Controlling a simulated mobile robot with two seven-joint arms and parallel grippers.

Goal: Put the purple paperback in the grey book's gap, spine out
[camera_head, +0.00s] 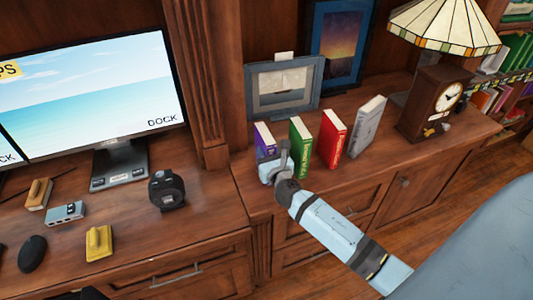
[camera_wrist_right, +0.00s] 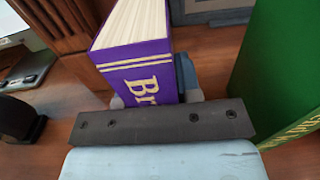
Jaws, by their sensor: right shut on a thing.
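The purple paperback (camera_head: 264,136) stands upright on the cabinet top at the left end of a spaced row of books. In the right wrist view the purple paperback (camera_wrist_right: 150,74) shows its spine with gold bands and lettering, and its page edges on top. My right gripper (camera_head: 281,166) is shut on it from the spine side. The grey book (camera_head: 367,127) stands tilted at the right end of the row, with a space between it and the clock. My left gripper is not in view.
A green book (camera_head: 300,147) stands close right of the purple one, then a red book (camera_head: 331,138). Framed pictures (camera_head: 284,86) stand behind. A wooden clock (camera_head: 432,104) and a lamp (camera_head: 445,25) are at the right. A monitor (camera_head: 95,95) stands left.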

